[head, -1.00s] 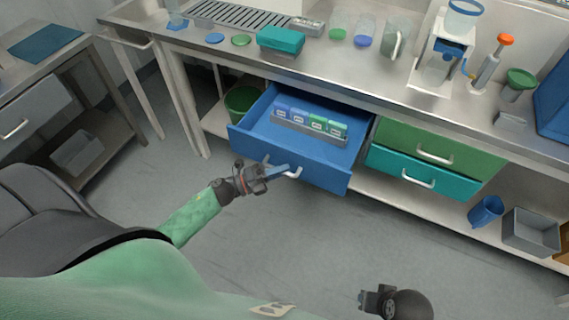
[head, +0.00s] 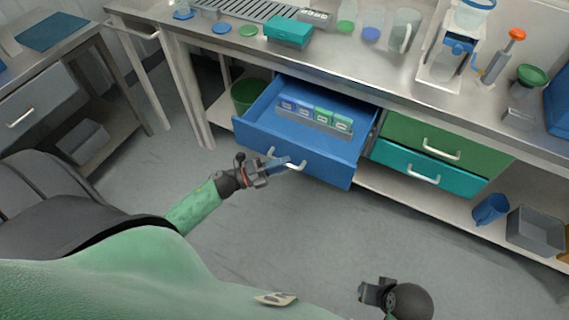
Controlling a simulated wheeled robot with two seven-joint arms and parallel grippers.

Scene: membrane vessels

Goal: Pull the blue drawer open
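The blue drawer (head: 325,168) stands pulled out from under the steel bench, with its inside showing. A grey rack of small blue and green labelled boxes (head: 315,117) lies in it. The drawer has a white handle (head: 297,166) on its front. My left gripper (head: 284,163) is at the handle, with its fingers reaching the handle's left part. Whether the fingers are closed on the handle is too small to tell. My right gripper (head: 364,293) is low in the picture, away from the drawer, and its fingers are hard to make out.
A green drawer (head: 420,136) and a teal drawer (head: 400,160) are shut to the right. The steel bench top (head: 330,47) carries a teal box (head: 289,31), jars and a press. The floor in front is clear.

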